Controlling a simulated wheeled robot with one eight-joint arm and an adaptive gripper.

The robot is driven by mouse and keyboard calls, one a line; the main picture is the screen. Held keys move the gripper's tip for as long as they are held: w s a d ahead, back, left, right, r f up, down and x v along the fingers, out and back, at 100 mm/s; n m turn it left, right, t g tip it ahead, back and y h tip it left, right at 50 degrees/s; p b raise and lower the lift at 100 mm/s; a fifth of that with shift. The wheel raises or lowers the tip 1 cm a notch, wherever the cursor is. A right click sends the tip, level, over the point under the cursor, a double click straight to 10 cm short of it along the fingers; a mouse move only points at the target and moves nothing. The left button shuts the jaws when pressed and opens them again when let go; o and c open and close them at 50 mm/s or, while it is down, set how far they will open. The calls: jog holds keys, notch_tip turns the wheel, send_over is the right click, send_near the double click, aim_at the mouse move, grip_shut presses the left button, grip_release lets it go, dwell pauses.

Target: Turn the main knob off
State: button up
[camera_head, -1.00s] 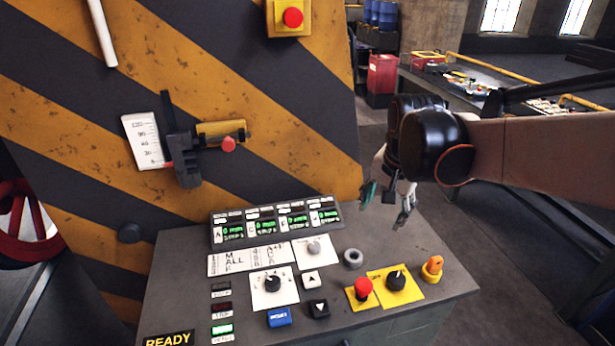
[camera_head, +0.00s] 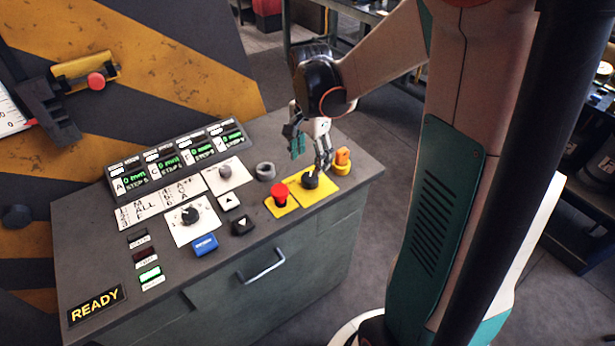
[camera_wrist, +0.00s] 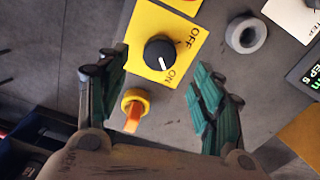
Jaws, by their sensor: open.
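The main knob, a black rotary knob (camera_head: 310,180) on a yellow plate (camera_head: 328,186), sits at the right end of the grey console top. In the wrist view the knob (camera_wrist: 160,54) shows a white pointer line aimed down towards the printed ON, with OFF printed up and to the right. My gripper (camera_head: 310,157) is over the console just behind the knob in the head view. In the wrist view my gripper (camera_wrist: 160,95) is open and empty, its green-padded fingers apart on either side, the knob ahead between them. I cannot tell any contact.
A red button (camera_head: 279,193) stands left of the knob. An orange switch (camera_head: 342,157) on a yellow base is close on its right. A grey ring (camera_head: 265,171), a selector knob (camera_head: 189,215) and displays (camera_head: 170,158) lie further left.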

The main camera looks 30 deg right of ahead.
aim_at(309, 177)
notch_tip(309, 177, down, 7)
jog(key=shift+f+b, duration=0.1)
jog(key=shift+b, duration=0.95)
jog(key=shift+c, duration=0.6)
jog(key=c, duration=0.9)
